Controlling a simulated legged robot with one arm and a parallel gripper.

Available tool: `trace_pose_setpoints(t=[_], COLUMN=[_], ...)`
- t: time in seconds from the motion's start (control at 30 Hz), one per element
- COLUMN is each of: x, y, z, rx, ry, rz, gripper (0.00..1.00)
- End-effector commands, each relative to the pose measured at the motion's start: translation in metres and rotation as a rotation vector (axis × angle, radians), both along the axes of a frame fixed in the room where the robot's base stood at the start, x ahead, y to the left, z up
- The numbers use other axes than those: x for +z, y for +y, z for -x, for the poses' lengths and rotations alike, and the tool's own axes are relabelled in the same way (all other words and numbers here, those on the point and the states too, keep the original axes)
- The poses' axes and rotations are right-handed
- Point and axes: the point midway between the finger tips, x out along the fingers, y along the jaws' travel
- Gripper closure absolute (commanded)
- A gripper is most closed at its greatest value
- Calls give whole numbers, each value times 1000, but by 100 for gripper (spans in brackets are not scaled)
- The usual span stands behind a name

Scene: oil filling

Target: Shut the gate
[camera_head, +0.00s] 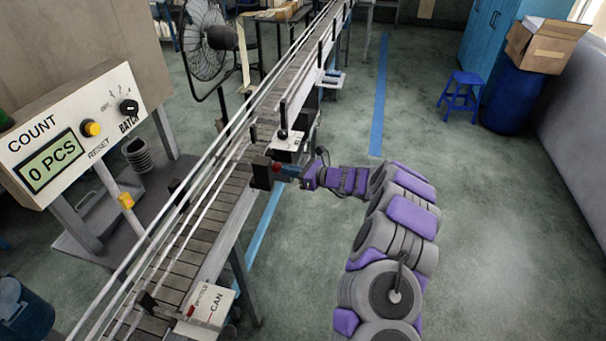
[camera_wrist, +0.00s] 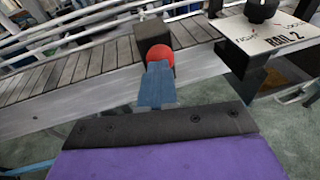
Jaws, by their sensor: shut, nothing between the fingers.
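No part is plainly marked as the gate. A black block (camera_head: 262,173) with a red round knob (camera_head: 277,168) sits at the right side of the conveyor. In the wrist view the black block (camera_wrist: 154,38) stands at the belt's edge, and the red knob (camera_wrist: 161,54) faces me. My gripper (camera_head: 287,170) is shut, its blue fingers (camera_wrist: 158,85) pointing at the knob. The fingertips overlap the knob's lower edge in the wrist view; I cannot tell whether they touch it. Nothing shows held between the fingers.
A RAIL 2 plate (camera_wrist: 275,35) with a black knob (camera_wrist: 262,10) is to the right. A BOTTLE/CAN plate (camera_head: 208,304) sits on the near conveyor (camera_head: 190,255). The counter panel (camera_head: 70,135) reads 0 PCS. The floor on the right (camera_head: 500,210) is clear.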

Motion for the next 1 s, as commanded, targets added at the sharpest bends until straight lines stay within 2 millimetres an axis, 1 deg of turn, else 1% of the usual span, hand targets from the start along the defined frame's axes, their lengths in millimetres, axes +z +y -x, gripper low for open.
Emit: trace_pose_setpoints(t=[0.03,0.3,0.4,0.5,0.57,0.67,0.9,1.0], x=[3,3,3,5,8,13,21,25], y=[8,12,13,8,2,-15,-66,-82], z=[-1,0,0,3,7,15,41,50], rx=[9,8,9,11,9,5,-1,-1], ry=[-5,-6,-5,-5,-5,-6,-4,-4], rz=[-4,3,4,2,0,-6,-10,-8], gripper=[100,100,100,100,100,100,100,100])
